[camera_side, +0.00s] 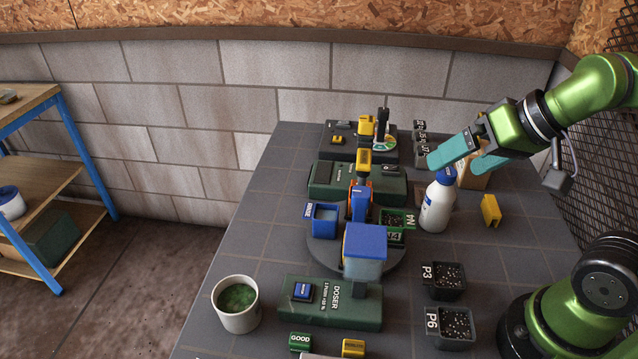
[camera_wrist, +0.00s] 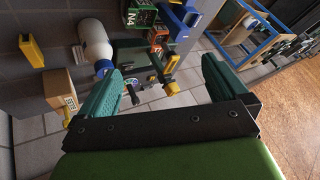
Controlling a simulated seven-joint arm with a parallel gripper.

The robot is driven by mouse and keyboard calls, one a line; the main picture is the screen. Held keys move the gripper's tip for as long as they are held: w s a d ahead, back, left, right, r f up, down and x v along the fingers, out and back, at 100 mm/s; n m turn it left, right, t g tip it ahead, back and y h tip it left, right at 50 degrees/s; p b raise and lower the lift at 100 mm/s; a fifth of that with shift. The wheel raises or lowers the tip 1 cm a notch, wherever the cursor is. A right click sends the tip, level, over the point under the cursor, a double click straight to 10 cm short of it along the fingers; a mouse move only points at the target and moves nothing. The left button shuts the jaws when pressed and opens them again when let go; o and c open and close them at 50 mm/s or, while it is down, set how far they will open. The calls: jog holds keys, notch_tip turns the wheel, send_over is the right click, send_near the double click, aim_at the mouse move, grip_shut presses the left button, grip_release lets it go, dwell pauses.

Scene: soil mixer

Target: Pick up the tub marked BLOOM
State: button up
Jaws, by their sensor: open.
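I cannot read the word BLOOM on any tub. Small dark tubs marked P3 (camera_side: 443,281) and P6 (camera_side: 450,328) stand at the front right of the table in the side view, with dark grains inside. A tub marked N4 (camera_side: 396,238) sits on the round turntable beside a blue tub (camera_side: 322,219); N4 also shows in the wrist view (camera_wrist: 141,14). More small tubs (camera_side: 421,150) stand at the back, their labels too small to read. My gripper (camera_side: 453,167) is open and empty, high over the right side, close to the white bottle's cap; its teal fingers show in the wrist view (camera_wrist: 165,70).
A white bottle (camera_side: 436,208) with a blue cap, a yellow block (camera_side: 490,211) and a cardboard box (camera_side: 474,177) stand near my gripper. A doser (camera_side: 333,306) and a pot of green material (camera_side: 237,304) are in front. Clear table lies at the left edge.

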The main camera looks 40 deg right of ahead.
dwell(0.5)
jog(key=n+g, duration=0.4)
jog(key=n, duration=0.5)
send_over(235, 311)
jog(key=s+d, duration=0.1)
jog(key=s, duration=0.2)
jog(key=shift+h, duration=0.4)
notch_tip(235, 311, down, 18)
jog(key=shift+r, duration=0.1)
jog(key=shift+m, duration=0.3)
jog(key=shift+x, duration=3.2)
jog(key=shift+w, duration=0.15)
jog(key=c, duration=1)
jog(key=shift+r, duration=0.1)
